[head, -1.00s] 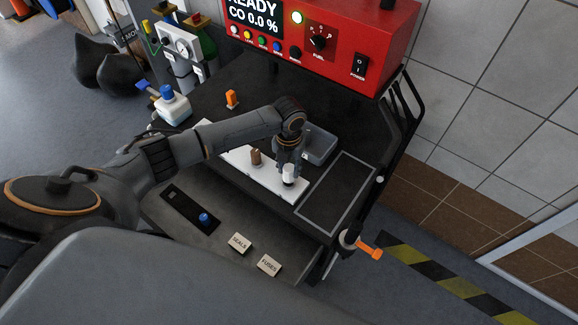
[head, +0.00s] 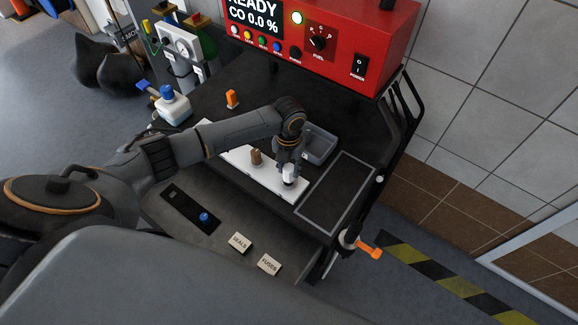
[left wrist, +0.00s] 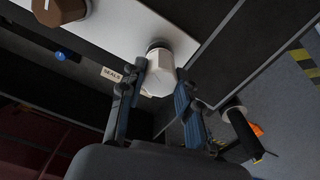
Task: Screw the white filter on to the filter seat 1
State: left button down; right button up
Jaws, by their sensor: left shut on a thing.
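The white filter (head: 288,171) is upright at the right end of the white strip (head: 235,153) on the cart top. My left gripper (head: 288,163) points down over it. In the left wrist view, the gripper (left wrist: 160,80) has its fingers on both sides of the white filter (left wrist: 168,60), shut on it. A dark round part (left wrist: 158,44) shows between the filter and the strip; whether the threads are engaged cannot be seen. A brown filter (head: 256,158) stands on the strip to the left, also in the left wrist view (left wrist: 62,10). My right gripper is not in view.
A grey tray (head: 320,147) lies behind the gripper, and a framed dark mat (head: 338,192) to its right. An orange part (head: 232,98) and a blue-capped bottle (head: 171,104) stand farther back. The red console (head: 330,40) borders the rear.

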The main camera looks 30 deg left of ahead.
pick_arm(q)
jog(key=shift+f+b, duration=0.55)
jog(key=shift+f, duration=0.3)
jog(key=m, duration=0.6)
jog(key=c, duration=0.9)
grip_release()
jog(key=shift+o, duration=0.2)
